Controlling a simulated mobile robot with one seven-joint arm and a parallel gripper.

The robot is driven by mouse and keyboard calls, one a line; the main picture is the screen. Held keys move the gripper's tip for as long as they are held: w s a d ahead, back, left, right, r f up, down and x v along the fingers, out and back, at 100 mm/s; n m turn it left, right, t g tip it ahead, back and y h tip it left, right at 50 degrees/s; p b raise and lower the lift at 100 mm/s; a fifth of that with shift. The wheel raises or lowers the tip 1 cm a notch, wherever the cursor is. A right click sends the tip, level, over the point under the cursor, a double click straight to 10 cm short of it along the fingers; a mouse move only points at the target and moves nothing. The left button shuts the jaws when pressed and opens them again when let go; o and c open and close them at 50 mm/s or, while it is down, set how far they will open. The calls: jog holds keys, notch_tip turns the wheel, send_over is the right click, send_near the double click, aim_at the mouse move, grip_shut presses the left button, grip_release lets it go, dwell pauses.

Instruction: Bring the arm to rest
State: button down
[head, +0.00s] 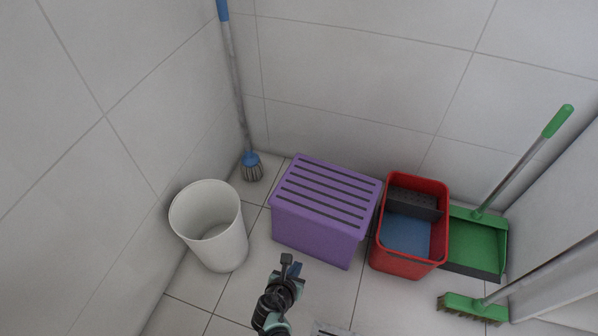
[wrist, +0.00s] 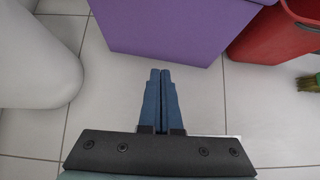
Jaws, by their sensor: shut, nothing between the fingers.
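My gripper (head: 291,266) is at the lower middle of the head view, in front of the purple slatted box (head: 312,236). In the wrist view my gripper (wrist: 159,75) shows two blue fingers pressed together with nothing between them. It points down toward the tiled floor (wrist: 206,105), apart from the purple box (wrist: 170,25) at the top of that view. My arm shows only in part at the bottom of the head view.
A white bin (head: 222,247) stands left of the box, a red bucket (head: 403,262) right of it. A green dustpan (head: 472,246) and a green broom (head: 474,307) stand at the right. Tiled walls enclose the back and left.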

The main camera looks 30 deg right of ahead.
jog(key=shift+s+a+r, duration=0.2)
jog(key=shift+a+r, duration=0.1)
jog(key=shift+r, duration=0.05)
